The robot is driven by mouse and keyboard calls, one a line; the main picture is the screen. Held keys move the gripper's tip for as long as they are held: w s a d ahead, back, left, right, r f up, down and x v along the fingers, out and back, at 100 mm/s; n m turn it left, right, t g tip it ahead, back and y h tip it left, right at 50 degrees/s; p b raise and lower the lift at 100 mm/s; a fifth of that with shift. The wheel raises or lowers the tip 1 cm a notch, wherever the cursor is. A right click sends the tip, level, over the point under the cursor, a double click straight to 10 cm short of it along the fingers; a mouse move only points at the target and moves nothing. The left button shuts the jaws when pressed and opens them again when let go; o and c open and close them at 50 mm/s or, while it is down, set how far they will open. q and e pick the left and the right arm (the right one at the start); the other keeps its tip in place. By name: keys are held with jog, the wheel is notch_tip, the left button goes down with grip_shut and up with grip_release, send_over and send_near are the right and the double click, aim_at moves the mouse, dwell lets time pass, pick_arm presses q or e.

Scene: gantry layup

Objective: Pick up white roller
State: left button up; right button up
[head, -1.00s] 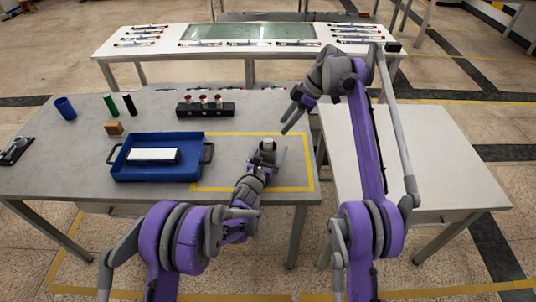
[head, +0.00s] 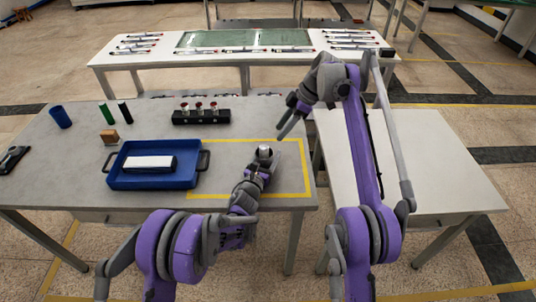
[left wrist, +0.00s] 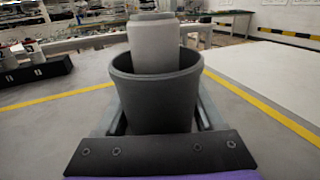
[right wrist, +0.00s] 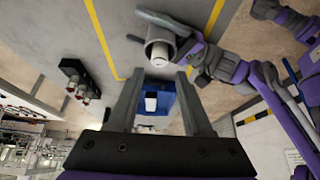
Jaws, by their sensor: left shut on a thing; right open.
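A pale cylinder, apparently the white roller (left wrist: 155,47), stands upright in a wider dark grey cup (left wrist: 150,95) in the left wrist view. Its pale end also shows in the head view (head: 264,151), inside the yellow outline. My left gripper (head: 260,167) is shut on the cup, with a finger at either side. In the right wrist view the cup (right wrist: 163,28) lies beyond my fingers, with the white end (right wrist: 159,54) showing. My right gripper (right wrist: 154,80) is open and empty, held above the table, up and to the right of the cup in the head view.
A blue tray (head: 112,173) with a white and black block (head: 148,163) stands left of the outline. A black rack (head: 201,118) with several small pieces stands behind. Blue, green and black cylinders (head: 60,117) stand at the far left. The outlined area (head: 225,180) is mostly clear.

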jog(key=shift+o, duration=1.8)
jog(key=shift+w+a+f, duration=0.1)
jog(key=shift+w+f, duration=0.05)
jog(key=shift+w, duration=0.05)
jog(key=m+t+y, duration=0.7)
jog(key=m+t, duration=0.2)
jog(key=t, duration=0.4)
send_near(267, 150)
jog(key=shift+x, duration=5.8)
